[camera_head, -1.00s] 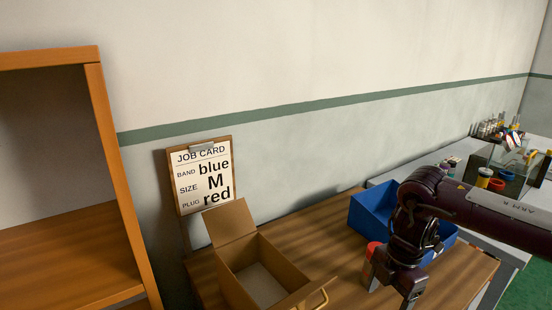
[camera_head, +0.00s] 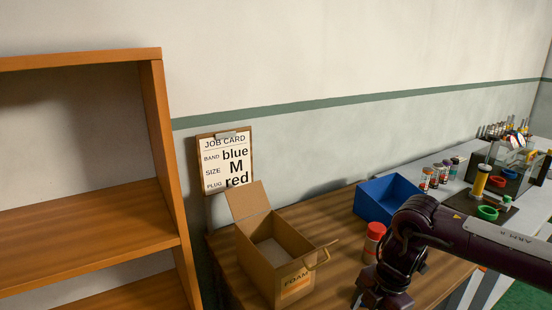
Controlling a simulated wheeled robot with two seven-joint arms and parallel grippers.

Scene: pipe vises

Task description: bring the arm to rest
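My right arm, marked "ARM R", comes in from the right edge. Its gripper (camera_head: 376,293) is at the bottom of the view, over the front of the wooden table (camera_head: 335,230). The fingertips are cut off or dark, so I cannot tell whether they are open. A red-capped jar (camera_head: 374,240) stands on the table just behind the gripper, partly hidden by my arm. My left gripper is out of view.
A blue bin (camera_head: 376,199) is behind the jar. A job card (camera_head: 225,160) reads blue, M, red. A wooden shelf (camera_head: 165,150) is at left; small jars (camera_head: 436,177) stand at right.

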